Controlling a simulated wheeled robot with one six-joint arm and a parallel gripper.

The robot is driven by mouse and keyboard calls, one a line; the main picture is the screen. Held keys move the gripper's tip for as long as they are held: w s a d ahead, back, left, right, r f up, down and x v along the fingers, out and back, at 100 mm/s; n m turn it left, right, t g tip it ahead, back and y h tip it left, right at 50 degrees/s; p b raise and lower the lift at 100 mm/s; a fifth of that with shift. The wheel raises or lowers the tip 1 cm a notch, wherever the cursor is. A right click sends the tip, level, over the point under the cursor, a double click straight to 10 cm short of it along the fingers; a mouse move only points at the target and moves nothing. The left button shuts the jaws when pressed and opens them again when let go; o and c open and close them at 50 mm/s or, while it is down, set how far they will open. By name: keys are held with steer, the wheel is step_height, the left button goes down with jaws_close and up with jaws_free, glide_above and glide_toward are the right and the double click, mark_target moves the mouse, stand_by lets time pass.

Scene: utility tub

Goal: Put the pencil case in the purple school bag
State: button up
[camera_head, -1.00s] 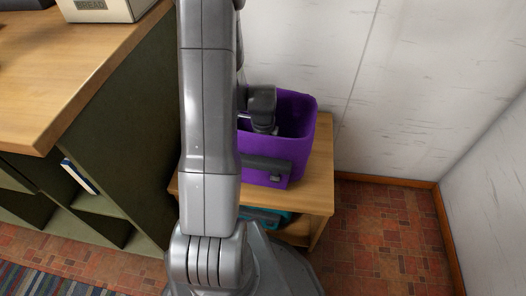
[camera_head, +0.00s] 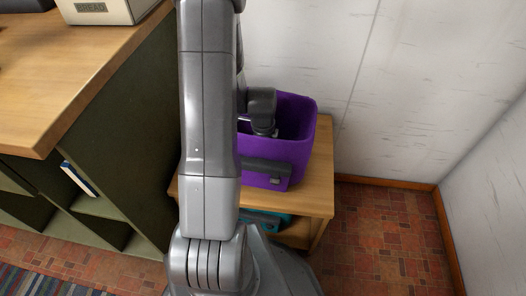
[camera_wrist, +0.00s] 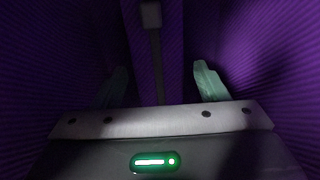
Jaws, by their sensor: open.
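The purple school bag (camera_head: 296,150) stands upright with its top open on a small wooden stand, partly behind my arm. The wrist end of my arm reaches down into its mouth, and the fingertips are hidden there in the head view. In the wrist view my gripper (camera_wrist: 161,84) is open, its two pale green fingers well apart with nothing seen between them. The purple bag walls (camera_wrist: 275,70) surround it, with a dark strap and buckle ahead. I cannot make out the pencil case in either view; the bag's bottom is dark.
The wooden stand (camera_head: 320,190) has a teal object (camera_head: 275,216) on its lower shelf, partly hidden by my arm. A dark green shelf unit with a wooden top (camera_head: 90,65) is at the left. White walls close in behind and right; tiled floor lies open at the right.

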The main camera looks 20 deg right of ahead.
step_height(320, 180, up, 11)
steer(key=p, duration=0.3)
steer(key=shift+r, duration=0.1)
stand_by(1.3)
